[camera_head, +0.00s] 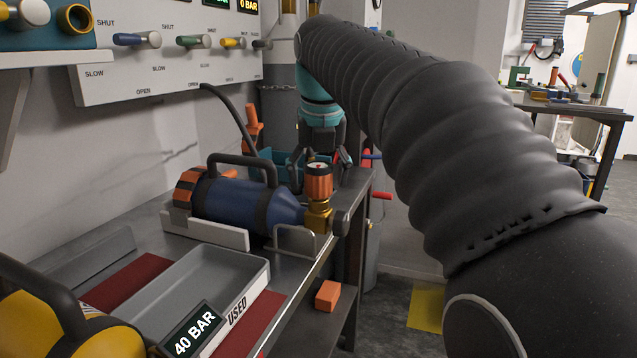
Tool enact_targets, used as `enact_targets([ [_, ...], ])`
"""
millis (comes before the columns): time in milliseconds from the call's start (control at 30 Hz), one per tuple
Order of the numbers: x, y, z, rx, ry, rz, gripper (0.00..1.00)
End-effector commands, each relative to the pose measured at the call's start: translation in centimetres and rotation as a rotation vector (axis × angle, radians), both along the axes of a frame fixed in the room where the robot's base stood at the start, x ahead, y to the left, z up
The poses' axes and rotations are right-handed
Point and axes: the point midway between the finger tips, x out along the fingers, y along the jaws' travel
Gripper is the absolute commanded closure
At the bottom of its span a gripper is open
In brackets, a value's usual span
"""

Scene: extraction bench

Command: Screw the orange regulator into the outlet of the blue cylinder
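The blue cylinder (240,203) lies on its side in a light cradle on the bench, with a black carry handle on top and an orange base at left. At its right end is a brass outlet fitting (318,218) with a dark round knob. The orange regulator (319,184), with a small dial on top, stands upright over the brass fitting; I cannot tell whether it is threaded in. My gripper (321,168) points down just behind or around the regulator. Its dark fingers look spread wider than the regulator, which partly hides them.
A grey tray (178,262) marked USED and a 40 BAR sign (194,333) are in front. A yellow cylinder (60,325) is at lower left. A metal loop (291,230) stands before the outlet. An orange block (327,295) lies lower down. A valve panel (170,75) is above.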

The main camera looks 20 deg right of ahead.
Motion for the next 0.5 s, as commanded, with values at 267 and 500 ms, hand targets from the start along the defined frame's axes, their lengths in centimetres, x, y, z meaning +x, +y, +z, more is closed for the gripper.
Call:
enact_targets([
  [267, 0.01, 0.01, -0.02, -0.001, 0.001, -0.001, 0.90],
  [500, 0.04, 0.11, -0.07, -0.001, 0.002, -0.126, 0.91],
])
